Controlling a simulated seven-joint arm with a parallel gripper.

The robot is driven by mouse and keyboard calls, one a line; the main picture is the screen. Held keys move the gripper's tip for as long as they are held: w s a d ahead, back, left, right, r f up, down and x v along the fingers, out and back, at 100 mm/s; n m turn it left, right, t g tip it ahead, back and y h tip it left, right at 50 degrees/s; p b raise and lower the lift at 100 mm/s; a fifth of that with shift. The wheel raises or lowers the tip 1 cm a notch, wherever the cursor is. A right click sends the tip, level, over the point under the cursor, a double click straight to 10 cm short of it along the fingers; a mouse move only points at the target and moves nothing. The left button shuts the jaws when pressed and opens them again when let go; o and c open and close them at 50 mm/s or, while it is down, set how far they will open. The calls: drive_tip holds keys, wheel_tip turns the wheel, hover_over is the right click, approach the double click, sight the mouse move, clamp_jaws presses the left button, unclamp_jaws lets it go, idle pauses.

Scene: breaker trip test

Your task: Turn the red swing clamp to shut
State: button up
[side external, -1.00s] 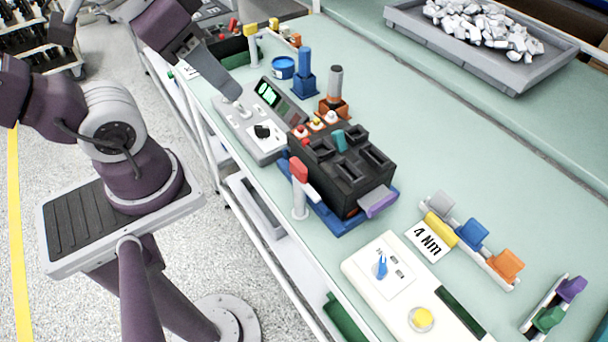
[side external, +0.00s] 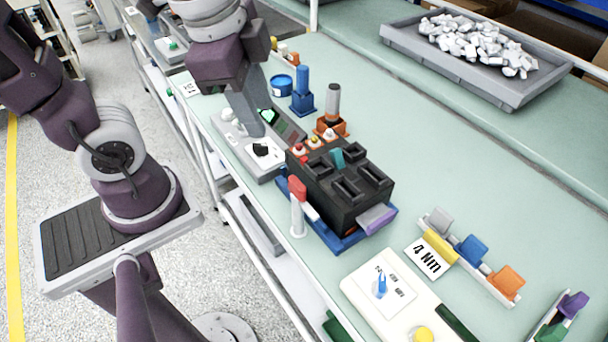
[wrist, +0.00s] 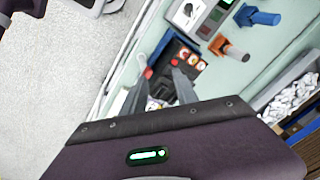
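The red swing clamp (side external: 297,188) stands at the front left corner of a black block fixture (side external: 345,190) on a blue base. It has a red top on a pale upright post (side external: 297,222), with a white piece beside it pointing toward the fixture. In the wrist view the red clamp top (wrist: 149,73) shows beside a finger. My gripper (side external: 255,130) is above the grey tester, apart from the clamp and behind it in the side view. In the wrist view my gripper (wrist: 158,76) has its two fingers apart with nothing held between them.
The grey tester (side external: 245,148) with a black knob lies below my gripper. Blue (side external: 303,90) and orange (side external: 331,115) stands rise behind the fixture. A cream box (side external: 390,305) and coloured clips (side external: 470,255) lie to the right.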

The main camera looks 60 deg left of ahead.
sight(297, 183)
drive_tip(key=w+d+f+m+g, duration=0.1)
drive_tip(key=m, duration=0.2)
drive_tip(key=w+d+f+m+g, duration=0.1)
drive_tip(key=d+f+m, duration=0.1)
drive_tip(key=m, duration=0.1)
drive_tip(key=w+d+f+m, duration=0.1)
drive_tip(key=f+m, duration=0.1)
drive_tip(key=shift+d+m+g, duration=0.4)
drive_tip(key=shift+m, duration=0.3)
wheel_tip(297, 183, down, 7)
drive_tip(key=shift+d+f, duration=0.1)
drive_tip(key=shift+f, duration=0.05)
drive_tip(key=shift+c, duration=0.3)
clamp_jaws()
